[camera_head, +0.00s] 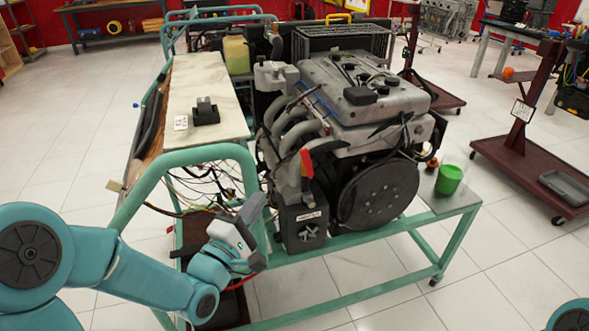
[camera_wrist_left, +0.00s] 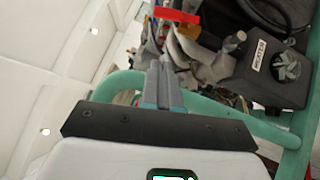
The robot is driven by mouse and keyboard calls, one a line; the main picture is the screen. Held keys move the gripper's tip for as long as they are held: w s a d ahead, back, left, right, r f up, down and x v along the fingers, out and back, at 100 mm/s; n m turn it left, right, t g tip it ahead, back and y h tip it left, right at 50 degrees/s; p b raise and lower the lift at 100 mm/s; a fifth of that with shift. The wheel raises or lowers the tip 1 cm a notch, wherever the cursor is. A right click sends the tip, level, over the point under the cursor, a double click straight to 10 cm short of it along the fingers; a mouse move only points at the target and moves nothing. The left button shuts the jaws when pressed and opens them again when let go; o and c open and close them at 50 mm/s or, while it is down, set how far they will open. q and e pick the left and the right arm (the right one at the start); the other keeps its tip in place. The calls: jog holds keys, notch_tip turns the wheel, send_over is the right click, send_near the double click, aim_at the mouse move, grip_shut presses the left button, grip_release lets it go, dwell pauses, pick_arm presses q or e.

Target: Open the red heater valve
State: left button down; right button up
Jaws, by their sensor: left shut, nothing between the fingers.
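The red heater valve lever (camera_head: 306,163) stands upright at the front of the engine (camera_head: 350,95), above a dark box with a white label (camera_head: 303,215). My right gripper is out of view.
A teal frame rail (camera_head: 205,155) curves beside my left arm, with loose wires (camera_head: 205,190) hanging behind it. A green cup (camera_head: 449,180) stands on the stand's right corner. A maroon trolley (camera_head: 520,150) is farther right. Open tiled floor lies in front.

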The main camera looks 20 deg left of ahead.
pick_arm(q)
jog(key=p, duration=0.2)
send_near(307, 163)
jog(key=w+a+r, duration=0.2)
jog(key=w+a, duration=0.2)
jog(key=w+d, duration=0.2)
jog(key=d, duration=0.1)
jog(key=shift+d+r, duration=0.1)
